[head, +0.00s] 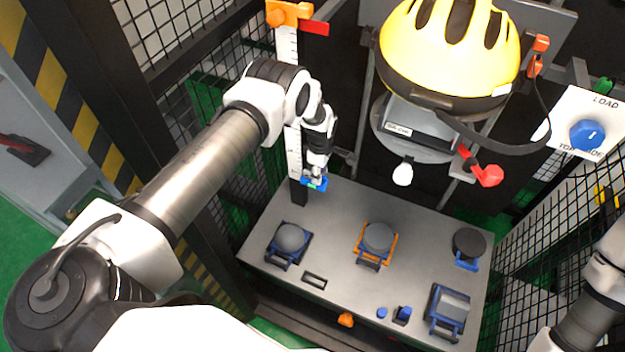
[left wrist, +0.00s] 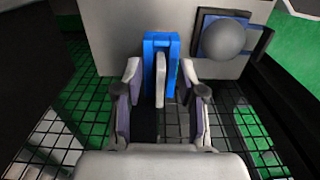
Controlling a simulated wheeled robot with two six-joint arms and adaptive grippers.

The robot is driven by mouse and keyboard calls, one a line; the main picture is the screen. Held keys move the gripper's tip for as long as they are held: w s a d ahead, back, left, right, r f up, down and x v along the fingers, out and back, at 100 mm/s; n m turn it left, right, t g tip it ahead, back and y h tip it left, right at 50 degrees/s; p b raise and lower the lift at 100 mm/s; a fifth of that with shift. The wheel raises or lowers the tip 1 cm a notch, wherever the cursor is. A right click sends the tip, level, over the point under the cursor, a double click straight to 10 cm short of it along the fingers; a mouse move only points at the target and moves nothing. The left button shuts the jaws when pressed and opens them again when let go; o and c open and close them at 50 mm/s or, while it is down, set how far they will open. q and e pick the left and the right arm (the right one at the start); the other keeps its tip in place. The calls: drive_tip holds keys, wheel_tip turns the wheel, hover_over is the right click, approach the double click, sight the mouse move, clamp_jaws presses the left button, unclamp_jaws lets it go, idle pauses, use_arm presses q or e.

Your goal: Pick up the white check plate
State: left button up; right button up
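The white check plate (left wrist: 161,80) stands on edge in a blue holder (left wrist: 150,48) in the left wrist view. My left gripper (left wrist: 160,85) is open, with one finger on each side of the plate and a gap between plate and fingers. In the head view my left gripper (head: 318,172) points down at the blue holder (head: 315,184) by the table's back left edge; the plate is mostly hidden there. My right gripper is not in view; only part of the right arm shows at the lower right.
The grey table (head: 335,215) carries a grey ball in a blue cradle (head: 290,240), one in an orange cradle (head: 377,240), a dark disc (head: 469,243) and a grey block (head: 450,306). A white scale post (head: 293,120) rises beside my left gripper. A yellow helmet (head: 450,45) hangs above.

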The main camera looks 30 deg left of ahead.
use_arm(q)
drive_tip(key=shift+f, duration=0.3)
drive_tip(key=shift+c, duration=0.3)
clamp_jaws()
